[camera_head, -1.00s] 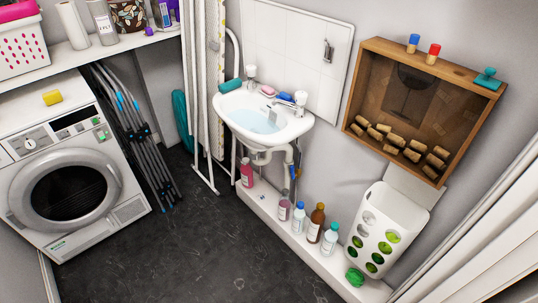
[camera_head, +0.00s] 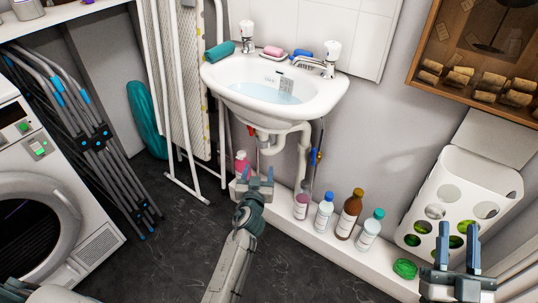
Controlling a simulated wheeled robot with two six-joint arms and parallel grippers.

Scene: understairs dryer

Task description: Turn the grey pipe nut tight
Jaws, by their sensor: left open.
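The sink (camera_head: 318,106) hangs on the wall, its basin holding pale blue water. Its whitish drain pipe (camera_head: 303,150) runs below the bowl and down towards the ledge. I cannot clearly pick out the grey pipe nut among the under-sink fittings. My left gripper (camera_head: 256,176) is open, with its fingers pointing up, and shows below the pipework in the picture. Whether it touches anything there is unclear. My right gripper (camera_head: 458,246) is open and empty at the lower right, in front of the white holed bin.
Several bottles, including a brown one (camera_head: 348,214), stand on the white ledge (camera_head: 335,245) right of my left gripper. A pink bottle (camera_head: 241,164) is close behind it. The white bin (camera_head: 465,190) is at right. Folded racks (camera_head: 95,145) and a washing machine (camera_head: 60,215) are left.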

